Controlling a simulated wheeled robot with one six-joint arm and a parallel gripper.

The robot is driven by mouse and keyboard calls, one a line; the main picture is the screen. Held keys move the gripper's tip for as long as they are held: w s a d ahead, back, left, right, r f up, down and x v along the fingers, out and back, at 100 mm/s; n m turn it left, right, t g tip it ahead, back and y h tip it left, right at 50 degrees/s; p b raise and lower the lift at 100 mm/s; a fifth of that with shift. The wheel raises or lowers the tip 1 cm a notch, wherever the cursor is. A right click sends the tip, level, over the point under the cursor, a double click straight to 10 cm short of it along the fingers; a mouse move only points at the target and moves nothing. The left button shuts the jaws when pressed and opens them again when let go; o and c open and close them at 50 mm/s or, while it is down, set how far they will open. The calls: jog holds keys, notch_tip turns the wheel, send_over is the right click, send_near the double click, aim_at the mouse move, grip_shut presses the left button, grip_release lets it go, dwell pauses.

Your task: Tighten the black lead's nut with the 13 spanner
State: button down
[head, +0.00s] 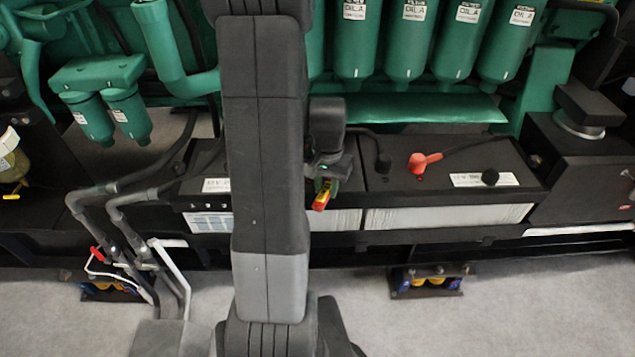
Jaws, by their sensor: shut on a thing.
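My gripper (328,172) is above the front of the batteries, near the middle of the head view. It is shut on a small red, yellow and green tool (322,196), whose coloured end points down and toward the front. I cannot read a size on it or see its jaw, so I cannot tell whether it is the 13 spanner. A black lead end (383,163) sits on the battery top (445,150), just right of my gripper and apart from it. Its nut cannot be made out.
Green filters (410,40) hang behind. Grey pipes (130,195) stand at left. Trays of small items (430,282) lie on the floor. My arm hides part of the left battery.

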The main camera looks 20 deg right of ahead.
jog(key=s+d+n, duration=0.3)
jog(key=d+n, duration=0.3)
jog(key=d, duration=0.1)
jog(key=shift+d+n, duration=0.15)
jog(key=shift+n, duration=0.25)
jog(key=shift+f, duration=0.25)
dwell(0.8)
jog(key=shift+f+b, duration=0.6)
